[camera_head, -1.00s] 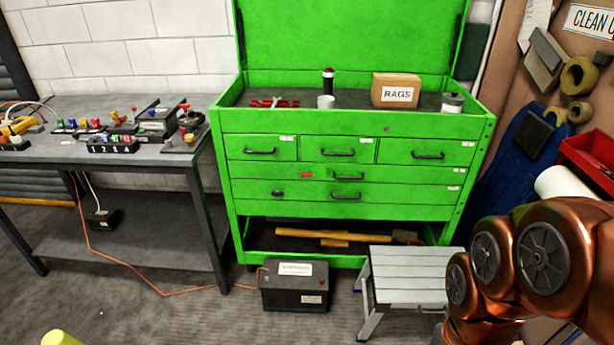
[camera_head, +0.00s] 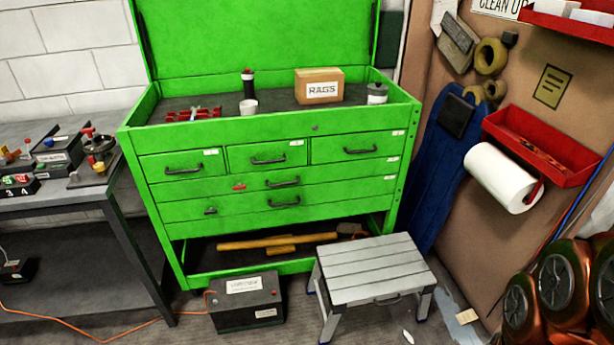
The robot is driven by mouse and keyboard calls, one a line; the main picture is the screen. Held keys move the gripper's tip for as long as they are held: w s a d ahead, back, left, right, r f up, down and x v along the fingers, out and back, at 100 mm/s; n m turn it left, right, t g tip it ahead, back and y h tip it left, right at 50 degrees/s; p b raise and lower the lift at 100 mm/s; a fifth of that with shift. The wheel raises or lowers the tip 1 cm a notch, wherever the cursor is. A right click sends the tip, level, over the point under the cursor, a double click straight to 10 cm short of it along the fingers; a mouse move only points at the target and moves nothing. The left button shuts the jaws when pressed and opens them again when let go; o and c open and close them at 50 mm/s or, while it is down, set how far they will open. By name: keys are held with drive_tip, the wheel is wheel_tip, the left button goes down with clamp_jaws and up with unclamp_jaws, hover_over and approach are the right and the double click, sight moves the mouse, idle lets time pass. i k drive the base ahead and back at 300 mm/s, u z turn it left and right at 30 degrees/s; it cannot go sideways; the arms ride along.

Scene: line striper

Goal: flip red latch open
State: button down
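A small red piece (camera_head: 239,186) sits on the front of a wide drawer, left of its handle, on the green tool chest (camera_head: 240,240). It looks like the red latch, but it is too small to tell its position. The chest's drawers look shut and its lid stands up. My gripper is not in view. Only copper-coloured links of my arm show at the lower right, well apart from the chest.
A grey step stool (camera_head: 372,270) and a black battery box (camera_head: 246,302) stand on the floor before the chest. A workbench (camera_head: 60,205) is at the left. A paper roll (camera_head: 503,178) and red tray (camera_head: 540,146) hang on the right wall. An orange cord (camera_head: 75,328) crosses the floor.

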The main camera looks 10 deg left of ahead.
sight(239, 187)
drive_tip(key=z, duration=0.5)
drive_tip(key=i, duration=0.4)
drive_tip(key=u, duration=3.2)
